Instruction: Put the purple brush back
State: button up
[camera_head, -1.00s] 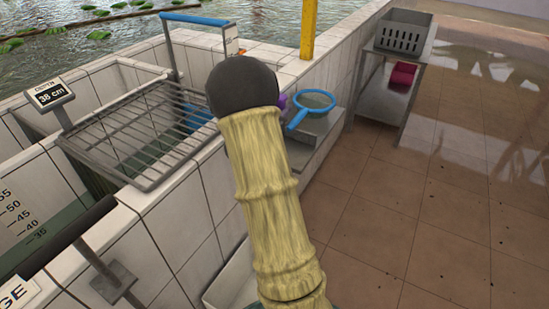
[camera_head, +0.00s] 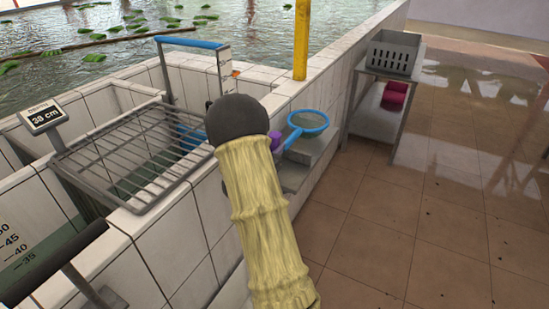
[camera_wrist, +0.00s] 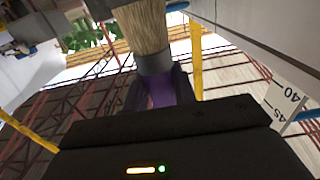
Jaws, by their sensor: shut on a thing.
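In the wrist view my gripper (camera_wrist: 160,97) has its dark fingers closed on the purple part of the brush (camera_wrist: 168,88). Beyond the fingers a grey collar and a tan, bristle-like section continue toward the top of the picture. In the head view my pale sleeved arm with its dark round joint stands in front and hides the gripper. A small purple part of the brush (camera_head: 274,138) shows just right of that joint, near the blue-rimmed net. The rest of the brush is hidden there.
A wire rack (camera_head: 135,150) lies over the tiled tank at left, with a depth display (camera_head: 42,118) beside it. A blue-rimmed net (camera_head: 308,123) rests on a grey step (camera_head: 312,148). A yellow post (camera_head: 302,40) and grey crate (camera_head: 395,53) stand behind. Floor at right is clear.

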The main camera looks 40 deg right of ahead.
jog(key=shift+f, duration=1.85)
jog(key=shift+f+b, duration=0.15)
jog(key=shift+b, duration=0.15)
jog(key=o, duration=1)
